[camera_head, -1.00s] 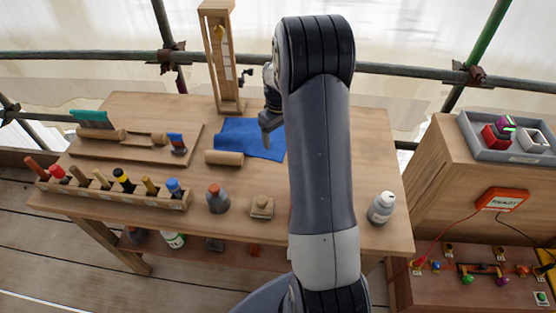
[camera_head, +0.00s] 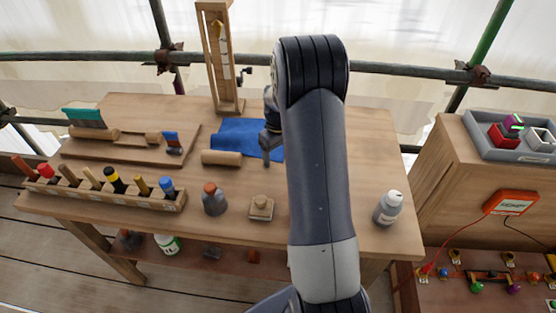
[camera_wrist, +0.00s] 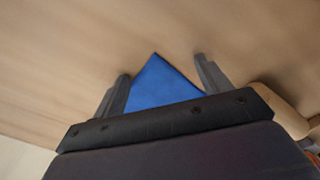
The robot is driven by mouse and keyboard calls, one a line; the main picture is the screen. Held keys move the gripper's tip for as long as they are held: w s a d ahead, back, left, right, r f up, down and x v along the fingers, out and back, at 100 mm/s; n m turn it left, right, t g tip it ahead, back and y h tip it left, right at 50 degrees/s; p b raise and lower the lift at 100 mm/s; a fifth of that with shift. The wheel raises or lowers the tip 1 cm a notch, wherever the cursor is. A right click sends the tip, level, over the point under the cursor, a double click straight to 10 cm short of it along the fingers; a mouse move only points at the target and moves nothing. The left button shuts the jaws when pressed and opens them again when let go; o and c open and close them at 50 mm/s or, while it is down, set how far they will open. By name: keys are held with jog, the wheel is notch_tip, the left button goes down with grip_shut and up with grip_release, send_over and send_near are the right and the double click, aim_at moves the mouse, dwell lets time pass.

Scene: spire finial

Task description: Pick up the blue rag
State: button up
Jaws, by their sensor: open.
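The blue rag (camera_head: 238,138) lies flat on the wooden table, towards its back middle; my arm hides its right part in the head view. In the wrist view a pointed corner of the blue rag (camera_wrist: 160,84) shows between my two fingers. My gripper (camera_wrist: 163,72) is open, its fingers apart on either side of that corner, with nothing held. In the head view my gripper (camera_head: 266,156) is partly hidden behind my arm and appears over the rag's right side. I cannot tell whether the fingertips touch the rag or table.
A wooden cylinder (camera_head: 221,158) lies against the rag's front edge. A tall wooden frame (camera_head: 220,60) stands behind it. A tool rack (camera_head: 110,186), a brown bottle (camera_head: 214,199), a small wooden block (camera_head: 261,208) and a white bottle (camera_head: 388,208) stand nearer the front.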

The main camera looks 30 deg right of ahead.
jog(key=shift+s+f, duration=0.1)
jog(key=c, duration=1.4)
grip_shut()
notch_tip(320, 180, up, 12)
jog(key=p, duration=0.8)
notch_tip(320, 180, up, 18)
jog(key=p, duration=0.7)
